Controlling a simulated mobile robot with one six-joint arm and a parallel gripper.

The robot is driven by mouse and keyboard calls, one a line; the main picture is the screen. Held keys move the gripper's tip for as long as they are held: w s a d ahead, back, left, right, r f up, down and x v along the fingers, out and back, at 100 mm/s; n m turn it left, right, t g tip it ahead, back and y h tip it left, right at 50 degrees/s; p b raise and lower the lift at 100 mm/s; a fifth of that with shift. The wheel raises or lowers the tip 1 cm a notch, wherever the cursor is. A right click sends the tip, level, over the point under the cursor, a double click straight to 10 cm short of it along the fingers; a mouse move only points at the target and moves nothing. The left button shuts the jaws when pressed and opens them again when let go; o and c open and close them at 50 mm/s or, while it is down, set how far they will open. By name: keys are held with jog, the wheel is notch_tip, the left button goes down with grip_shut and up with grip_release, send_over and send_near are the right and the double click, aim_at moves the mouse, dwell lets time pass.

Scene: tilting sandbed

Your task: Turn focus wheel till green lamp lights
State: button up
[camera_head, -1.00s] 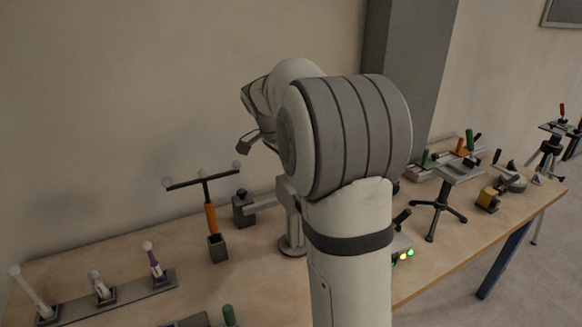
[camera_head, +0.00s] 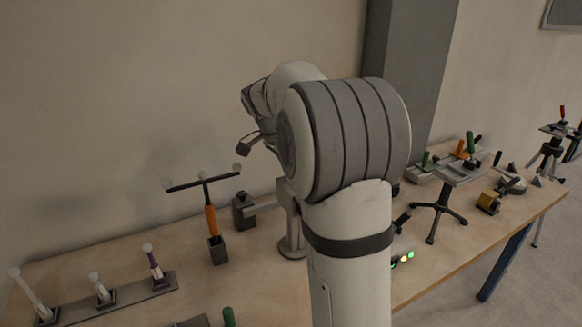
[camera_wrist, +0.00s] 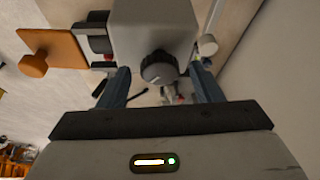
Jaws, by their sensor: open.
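A dark ribbed knob (camera_wrist: 158,67), which looks like the focus wheel, sits on the underside of a grey box (camera_wrist: 150,25) in the wrist view. My gripper (camera_wrist: 161,80) is open, with one blue-grey finger on each side of the knob. I cannot tell whether either finger touches it. In the head view my own arm hides the gripper and the knob. A small row of lit lamps (camera_head: 403,257) shows right of my arm on the table; at least one glows green, but they are too small to read surely.
An orange plate with a round knob (camera_wrist: 35,64) and a black ring (camera_wrist: 97,32) are left of the grey box. On the table (camera_head: 265,277), a T-shaped orange-handled stand (camera_head: 211,220) and a rack of levers (camera_head: 130,297) stand left of my arm. A tripod stand (camera_head: 440,207) is right.

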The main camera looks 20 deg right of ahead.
jog(key=v, duration=0.7)
jog(key=shift+a+r, duration=0.2)
jog(key=shift+r, duration=0.15)
jog(key=s+a+f+n+y, duration=0.1)
jog(key=s+a+f+n, duration=0.3)
jog(key=s, duration=0.4)
jog(key=s+a+f+n+t+y, duration=0.1)
jog(key=s+a+f+n, duration=0.3)
jog(key=s, duration=0.5)
jog(key=s+a+f+n+y, duration=0.2)
jog(key=s+a+f+n, duration=0.2)
jog(key=s+f+n, duration=0.2)
jog(key=s+n, duration=0.2)
jog(key=shift+s+a+t, duration=0.2)
jog(key=shift+s+t, duration=0.05)
jog(key=shift+t, duration=0.15)
